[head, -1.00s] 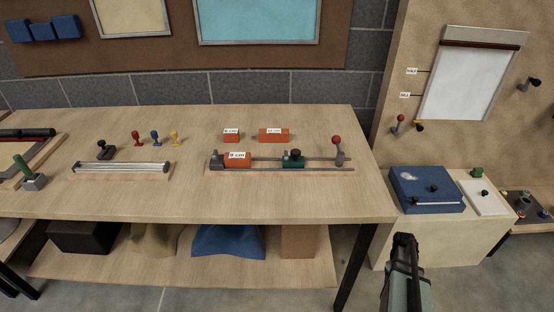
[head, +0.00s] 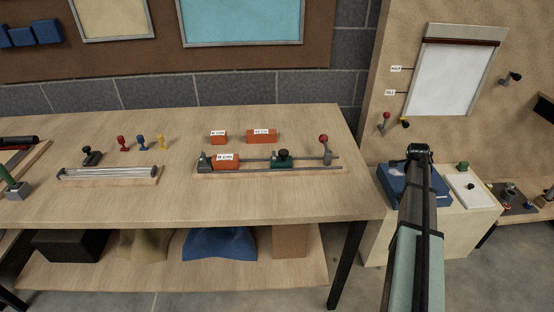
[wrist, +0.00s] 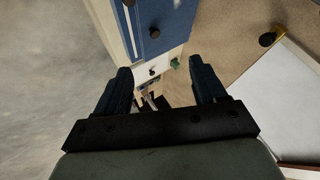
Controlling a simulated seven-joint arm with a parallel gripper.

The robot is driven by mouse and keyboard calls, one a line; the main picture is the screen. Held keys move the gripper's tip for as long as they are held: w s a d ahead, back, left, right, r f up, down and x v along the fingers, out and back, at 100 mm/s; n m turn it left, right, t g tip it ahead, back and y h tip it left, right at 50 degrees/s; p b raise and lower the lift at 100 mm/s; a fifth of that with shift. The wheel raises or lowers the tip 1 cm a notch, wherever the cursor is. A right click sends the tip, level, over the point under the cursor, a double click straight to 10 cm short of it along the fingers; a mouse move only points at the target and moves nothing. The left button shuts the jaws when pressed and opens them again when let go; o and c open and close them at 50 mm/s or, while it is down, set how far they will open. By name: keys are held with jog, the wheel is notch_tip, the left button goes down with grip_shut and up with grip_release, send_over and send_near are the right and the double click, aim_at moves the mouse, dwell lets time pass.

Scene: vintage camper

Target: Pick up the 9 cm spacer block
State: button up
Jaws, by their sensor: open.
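The orange block whose label looks like 9 cm (head: 226,166) sits in the rail fixture (head: 330,170) on the bench, at the fixture's left end against a grey stop. The green slider (head: 283,161) stands on the rails to its right, with a gap between them. My gripper (head: 418,150) is far to the right of the block, beyond the bench's right edge and in front of the blue box. In the wrist view my gripper (wrist: 160,82) is open with nothing between its fingers. The block is not in the wrist view.
Behind the fixture lie a shorter orange block (head: 218,139) and a longer one (head: 262,137). A red-knobbed lever (head: 325,148) rises at the fixture's right end. A glass-rod tray (head: 110,174) is to the left. The bench front (head: 250,200) is clear.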

jog(key=w+a+r+m+t+y, duration=0.1)
jog(key=w+a+r, duration=0.4)
jog(key=a, duration=0.2)
jog(key=w+a+r+m+t+y, duration=0.1)
jog(key=w+a+r+m, duration=0.1)
jog(key=w+a+r, duration=0.35)
jog(key=w+a+r+y, duration=0.1)
jog(key=w+a+r, duration=0.15)
jog(key=a, duration=0.75)
jog(key=w+a+r+y, duration=0.1)
jog(key=w+a+r, duration=0.15)
jog(key=a, duration=0.85)
notch_tip(320, 180, up, 9)
jog(key=n+g+y, duration=0.1)
jog(key=n+g, duration=0.1)
jog(key=g, duration=0.6)
send_over(225, 157)
jog(key=f, duration=0.8)
jog(key=shift+s+a, duration=0.15)
jog(key=shift+s, duration=0.1)
jog(key=shift+w+f, duration=0.15)
jog(key=shift+f, duration=1.15)
jog(key=shift+w+f, duration=0.1)
jog(key=shift+f, duration=1.2)
jog(key=c, duration=1.1)
jog(key=shift+c, duration=0.2)
